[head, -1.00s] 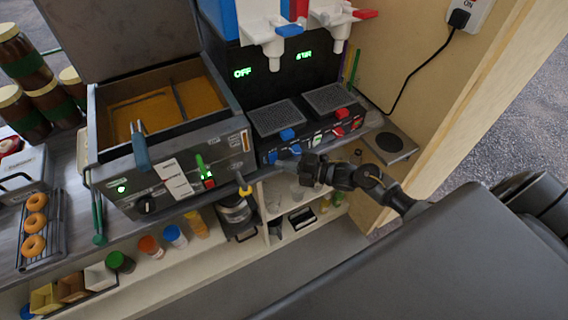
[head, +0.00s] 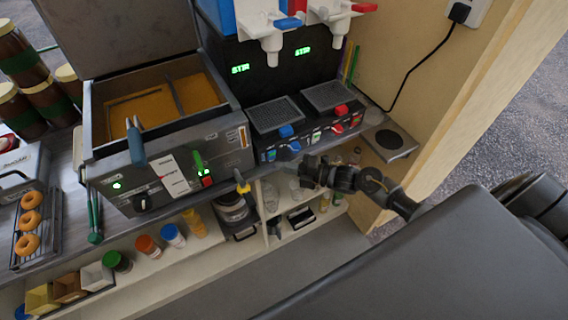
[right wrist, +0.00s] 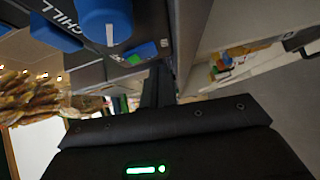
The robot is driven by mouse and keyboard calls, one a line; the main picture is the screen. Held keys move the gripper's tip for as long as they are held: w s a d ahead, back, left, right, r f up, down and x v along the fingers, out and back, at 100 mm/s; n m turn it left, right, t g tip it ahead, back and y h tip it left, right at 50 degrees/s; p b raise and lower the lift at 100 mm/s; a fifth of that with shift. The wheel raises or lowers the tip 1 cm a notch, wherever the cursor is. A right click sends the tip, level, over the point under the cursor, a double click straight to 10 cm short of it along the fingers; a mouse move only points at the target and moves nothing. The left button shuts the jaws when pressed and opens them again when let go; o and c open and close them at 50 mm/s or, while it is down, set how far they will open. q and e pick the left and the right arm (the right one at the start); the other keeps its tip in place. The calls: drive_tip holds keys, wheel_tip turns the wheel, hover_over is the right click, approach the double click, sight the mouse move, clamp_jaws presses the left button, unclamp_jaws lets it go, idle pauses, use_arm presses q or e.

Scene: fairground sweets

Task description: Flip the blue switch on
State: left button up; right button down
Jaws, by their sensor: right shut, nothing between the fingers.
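The drinks machine's front panel (head: 262,148) carries a blue knob (head: 286,131) and a red knob (head: 341,110), with small switches near them. In the right wrist view, the blue switch (right wrist: 141,52) shows beside the large blue knob (right wrist: 105,22), with green next to it. Both green displays, the left (head: 240,69) and the right (head: 303,51), read STIR. My right gripper (head: 287,164) is shut and empty, just in front of and below the panel's blue side. Its dark fingers (right wrist: 157,88) point towards the switch; contact cannot be told. My left gripper is out of view.
A fryer (head: 205,138) with a control panel stands left of the machine. Blue and red taps hang above the drip trays (head: 277,115). Jars and bottles fill the shelf below (head: 185,256).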

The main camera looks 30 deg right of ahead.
drive_tip(key=s+a+f+b+v, duration=0.1)
drive_tip(key=b+v, duration=0.2)
drive_tip(key=v, duration=0.8)
drive_tip(key=shift+s+d+f, duration=0.15)
drive_tip(key=shift+d+f, duration=0.1)
